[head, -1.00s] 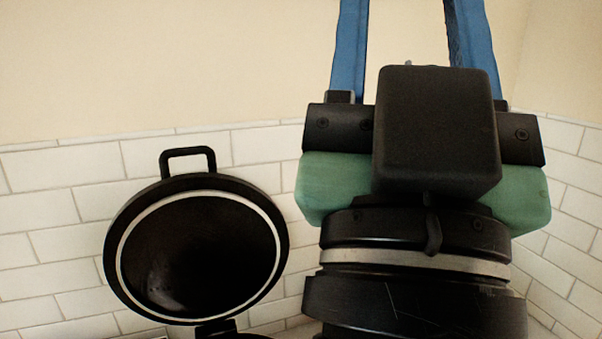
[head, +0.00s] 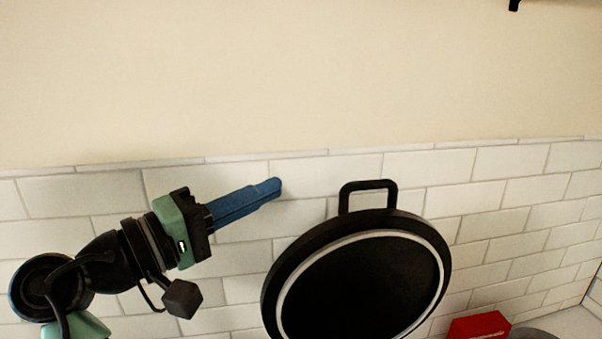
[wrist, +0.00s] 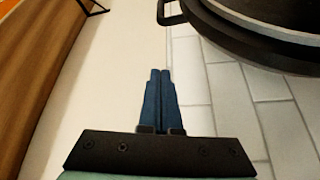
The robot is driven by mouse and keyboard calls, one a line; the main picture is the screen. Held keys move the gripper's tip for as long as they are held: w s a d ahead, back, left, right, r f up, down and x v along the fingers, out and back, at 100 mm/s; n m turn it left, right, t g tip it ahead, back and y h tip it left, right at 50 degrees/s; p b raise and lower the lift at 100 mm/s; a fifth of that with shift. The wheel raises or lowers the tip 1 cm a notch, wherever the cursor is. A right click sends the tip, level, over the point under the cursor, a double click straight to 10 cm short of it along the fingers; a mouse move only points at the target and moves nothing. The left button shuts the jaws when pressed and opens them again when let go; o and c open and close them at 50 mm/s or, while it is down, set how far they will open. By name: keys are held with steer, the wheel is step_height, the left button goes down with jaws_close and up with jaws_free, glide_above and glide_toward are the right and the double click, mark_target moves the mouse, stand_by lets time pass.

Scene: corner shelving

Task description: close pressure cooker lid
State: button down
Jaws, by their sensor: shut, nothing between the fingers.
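The pressure cooker lid (head: 362,280) stands open and upright in the head view, its dark inside with a pale ring facing me. Its black loop handle (head: 367,185) is at the top. The cooker body is below the picture and hidden. My gripper (head: 278,186) is to the left of the handle at about its height, blue fingers together, empty and apart from the lid. In the wrist view the lid (wrist: 262,32) is at the upper right, with part of its handle (wrist: 170,12) at its left edge. The shut fingers (wrist: 160,73) point up the picture, below the handle.
A white tiled wall (head: 510,200) with a cream upper part stands behind the lid. A red object (head: 478,327) and a grey round thing (head: 533,334) are at the lower right. In the wrist view a brown wooden surface (wrist: 40,60) runs along the left.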

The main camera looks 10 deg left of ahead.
steer(key=w+d+p, duration=0.1)
steer(key=d+p, duration=0.1)
steer(key=w+d+p, duration=0.2)
steer(key=d+p, duration=0.1)
steer(key=w+d+p, duration=0.1)
steer(key=d+p, duration=0.1)
steer(key=shift+w+d+r, duration=0.3)
steer(key=shift+d, duration=0.1)
steer(key=shift+s+f+p, duration=0.15)
steer(key=shift+s+p, duration=0.1)
steer(key=shift+p, duration=0.15)
steer(key=shift+d, duration=0.1)
steer(key=shift+s+f, duration=0.1)
